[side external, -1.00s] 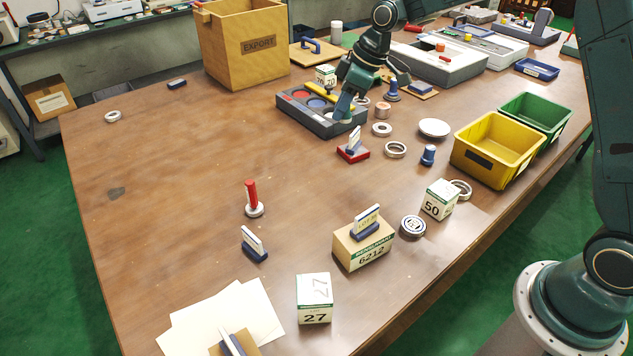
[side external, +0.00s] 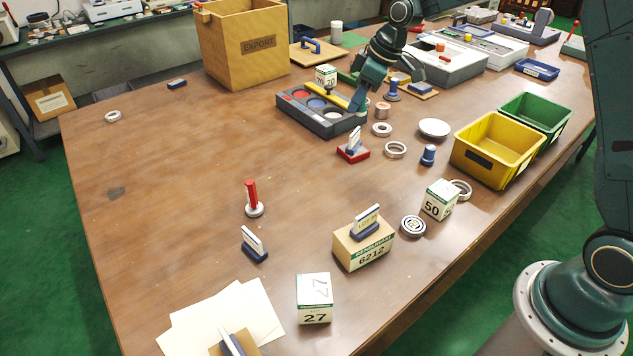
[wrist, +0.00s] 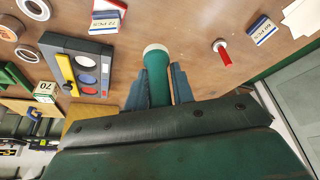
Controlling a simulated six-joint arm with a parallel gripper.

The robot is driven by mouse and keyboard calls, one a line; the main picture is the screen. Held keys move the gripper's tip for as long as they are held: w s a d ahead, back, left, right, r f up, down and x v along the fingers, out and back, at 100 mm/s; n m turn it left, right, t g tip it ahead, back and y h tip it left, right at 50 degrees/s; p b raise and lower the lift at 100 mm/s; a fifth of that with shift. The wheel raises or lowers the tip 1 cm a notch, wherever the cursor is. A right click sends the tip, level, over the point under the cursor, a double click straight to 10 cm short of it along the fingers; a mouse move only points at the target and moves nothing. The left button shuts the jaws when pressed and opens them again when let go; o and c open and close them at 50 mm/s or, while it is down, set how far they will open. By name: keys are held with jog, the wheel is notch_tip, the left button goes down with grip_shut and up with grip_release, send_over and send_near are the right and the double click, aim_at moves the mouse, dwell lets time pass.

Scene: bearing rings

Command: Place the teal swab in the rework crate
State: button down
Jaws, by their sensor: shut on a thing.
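In the wrist view the teal swab (wrist: 158,82), a teal cylinder with a pale round end, lies between the fingers of my gripper (wrist: 160,70). The gripper is shut on it. In the side view my gripper (side external: 382,84) is above the far part of the table, by the right end of the grey tray of coloured discs; I cannot make out the swab there. A yellow crate (side external: 487,165) with a dark label stands at the table's right edge, and a green crate (side external: 550,125) stands behind it. I cannot read which is the rework crate.
A wooden EXPORT box (side external: 240,70) stands at the back left. The grey disc tray (side external: 328,124), a red-based stamp (side external: 352,152), several rings and a white dish (side external: 434,128) lie near my gripper. The table's left middle is mostly clear.

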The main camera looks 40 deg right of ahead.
jog(key=s+d+m+h, duration=0.2)
jog(key=s+d+m, duration=0.4)
jog(key=d, duration=0.7)
jog(key=s+d+m+h, duration=0.1)
jog(key=s+d+m, duration=0.2)
jog(key=s+d, duration=0.65)
jog(key=s+d+m+h, duration=0.2)
jog(key=s+d+m, duration=0.25)
jog(key=d, duration=1.15)
send_near(494, 149)
jog(key=a, duration=0.1)
jog(key=w+a, duration=0.1)
jog(key=a, duration=0.2)
jog(key=shift+w+f, duration=0.2)
jog(key=shift+f, duration=0.2)
jog(key=shift+f, duration=0.1)
jog(key=shift+f, duration=2.05)
jog(key=shift+f, duration=0.1)
jog(key=c, duration=1.2)
grip_release()
